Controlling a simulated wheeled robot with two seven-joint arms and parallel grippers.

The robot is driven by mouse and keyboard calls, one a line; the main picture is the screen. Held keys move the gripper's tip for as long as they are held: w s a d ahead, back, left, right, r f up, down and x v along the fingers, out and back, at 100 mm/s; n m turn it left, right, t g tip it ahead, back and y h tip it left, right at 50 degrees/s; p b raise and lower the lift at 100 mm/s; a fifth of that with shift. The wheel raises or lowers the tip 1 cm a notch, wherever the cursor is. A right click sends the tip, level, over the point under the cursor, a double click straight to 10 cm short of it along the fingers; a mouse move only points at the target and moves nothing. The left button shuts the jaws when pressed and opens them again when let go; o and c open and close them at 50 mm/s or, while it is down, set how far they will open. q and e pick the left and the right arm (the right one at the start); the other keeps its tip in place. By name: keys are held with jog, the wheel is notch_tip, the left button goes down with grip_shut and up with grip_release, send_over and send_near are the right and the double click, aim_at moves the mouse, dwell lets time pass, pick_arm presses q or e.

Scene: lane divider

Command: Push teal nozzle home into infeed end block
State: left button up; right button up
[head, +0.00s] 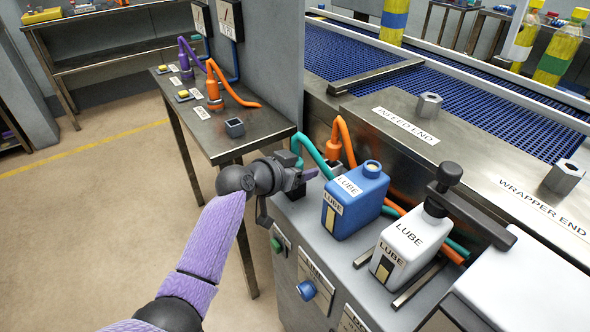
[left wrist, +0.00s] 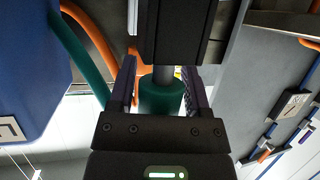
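My left gripper (head: 308,174) reaches in beside the blue lube can, at the corner of the grey cabinet. In the left wrist view its two purple fingers (left wrist: 160,92) lie against both sides of the teal nozzle (left wrist: 160,98), shut on it. The nozzle's grey stem points to a dark block (left wrist: 175,35), and where it ends is hidden. I cannot tell for sure whether this is the infeed end block. In the head view the nozzle is mostly behind the gripper, with the teal hose (head: 309,147) arching off to the right. My right gripper is not in view.
The blue can (head: 357,205) and white can (head: 407,245) stand close on the right. An orange nozzle (head: 333,150) stands just behind. The INFEED END panel (head: 375,128) lies behind the cans. A side table (head: 190,117) holds purple and orange nozzles and a square socket (head: 235,128).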

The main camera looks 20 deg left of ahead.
pick_arm(q)
grip_shut()
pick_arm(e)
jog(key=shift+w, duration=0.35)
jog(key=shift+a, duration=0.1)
pick_arm(q)
notch_tip(320, 180, up, 9)
jog(key=p, duration=0.4)
jog(key=shift+r, duration=0.5)
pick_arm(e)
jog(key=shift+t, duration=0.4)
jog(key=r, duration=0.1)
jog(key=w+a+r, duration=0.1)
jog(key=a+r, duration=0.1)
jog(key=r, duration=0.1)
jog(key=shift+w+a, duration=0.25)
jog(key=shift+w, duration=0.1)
pick_arm(q)
jog(key=shift+r, duration=0.15)
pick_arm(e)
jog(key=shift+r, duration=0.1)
